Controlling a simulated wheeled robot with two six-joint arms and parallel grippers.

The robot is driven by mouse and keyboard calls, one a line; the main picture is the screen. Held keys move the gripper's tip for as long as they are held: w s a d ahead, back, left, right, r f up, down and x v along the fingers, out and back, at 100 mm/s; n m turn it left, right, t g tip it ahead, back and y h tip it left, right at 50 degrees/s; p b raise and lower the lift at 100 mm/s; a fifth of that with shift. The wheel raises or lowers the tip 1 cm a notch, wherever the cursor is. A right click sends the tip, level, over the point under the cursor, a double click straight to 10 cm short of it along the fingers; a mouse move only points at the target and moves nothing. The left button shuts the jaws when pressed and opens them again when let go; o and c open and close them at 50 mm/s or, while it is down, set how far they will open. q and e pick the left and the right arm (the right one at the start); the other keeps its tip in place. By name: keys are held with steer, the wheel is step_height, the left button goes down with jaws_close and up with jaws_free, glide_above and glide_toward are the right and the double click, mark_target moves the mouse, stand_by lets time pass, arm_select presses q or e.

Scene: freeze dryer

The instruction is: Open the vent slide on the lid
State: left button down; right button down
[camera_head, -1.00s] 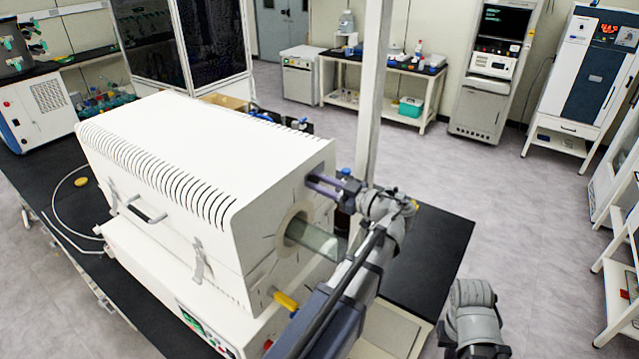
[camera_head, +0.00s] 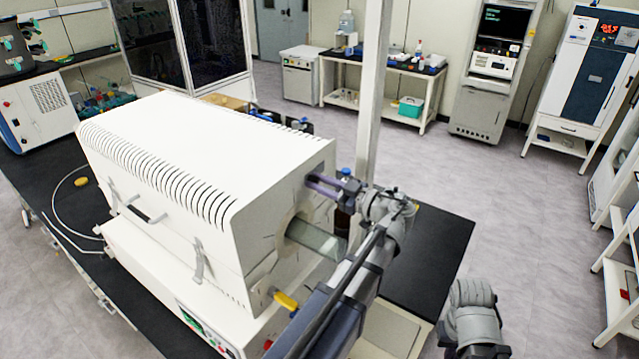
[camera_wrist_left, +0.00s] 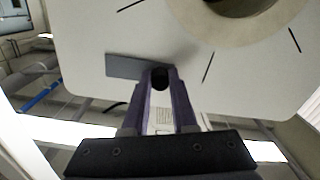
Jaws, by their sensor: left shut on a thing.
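The white tube furnace (camera_head: 200,150) stands on the black bench, with its slotted lid closed. In the left wrist view, its white end face (camera_wrist_left: 90,35) carries a flat grey slide plate (camera_wrist_left: 122,67). A small dark knob (camera_wrist_left: 160,79) sits near the right end of this plate. My left gripper (camera_head: 316,183) reaches the upper part of the end face. In the left wrist view its purple fingers (camera_wrist_left: 160,84) are shut on the knob, with the plate extending left of them. The fingers partly hide the knob. My right gripper is not in view; only part of my right arm shows.
A glass tube (camera_head: 316,240) sticks out of the end face just below my left gripper. A yellow handle (camera_head: 286,301) sits lower on the furnace. The black bench top (camera_head: 432,250) to the right is clear.

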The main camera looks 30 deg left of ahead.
mark_target(295, 189)
arm_select(q)
steer(key=s, duration=0.5)
steer(key=shift+s+a, duration=0.25)
steer(key=shift+s, duration=0.1)
steer(key=shift+w, duration=0.2)
steer(key=c, duration=0.7)
jaws_free()
steer(key=shift+s, duration=0.15)
steer(key=shift+d, duration=0.15)
steer(key=d, duration=0.7)
steer(key=shift+s+d, duration=0.25)
steer(key=shift+d, duration=0.05)
